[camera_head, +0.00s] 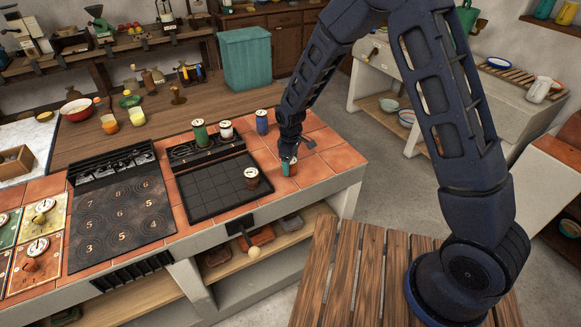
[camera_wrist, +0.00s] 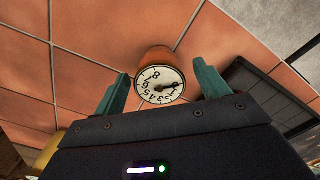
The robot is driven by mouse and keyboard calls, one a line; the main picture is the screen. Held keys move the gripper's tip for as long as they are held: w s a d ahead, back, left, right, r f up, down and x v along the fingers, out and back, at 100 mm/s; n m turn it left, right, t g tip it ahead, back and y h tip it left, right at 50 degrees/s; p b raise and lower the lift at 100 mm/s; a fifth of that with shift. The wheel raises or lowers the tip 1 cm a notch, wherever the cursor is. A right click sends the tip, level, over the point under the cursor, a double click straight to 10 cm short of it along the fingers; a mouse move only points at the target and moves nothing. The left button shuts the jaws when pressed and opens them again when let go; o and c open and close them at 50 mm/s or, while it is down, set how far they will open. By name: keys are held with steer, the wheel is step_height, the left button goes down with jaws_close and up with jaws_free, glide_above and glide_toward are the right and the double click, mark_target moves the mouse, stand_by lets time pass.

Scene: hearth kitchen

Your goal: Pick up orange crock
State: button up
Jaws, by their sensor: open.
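The orange crock stands on the terracotta tiles at the right end of the counter. In the wrist view the orange crock (camera_wrist: 154,54) shows its orange side and a white dial lid with black numbers and a pointer. My gripper (camera_head: 289,163) is down at the crock in the head view, where the fingers and wrist hide most of it. In the wrist view the two teal fingers of my gripper (camera_wrist: 161,72) are apart, one on each side of the crock. I cannot tell whether either finger touches it.
Left of my gripper, a brown crock (camera_head: 251,181) stands on the black gridded tray (camera_head: 207,203). Green (camera_head: 199,136), white-and-red (camera_head: 226,132) and blue (camera_head: 262,124) crocks stand behind. A numbered black plate (camera_head: 121,225) lies farther left. The counter's right edge is close.

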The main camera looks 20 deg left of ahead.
steer(key=c, duration=1.2)
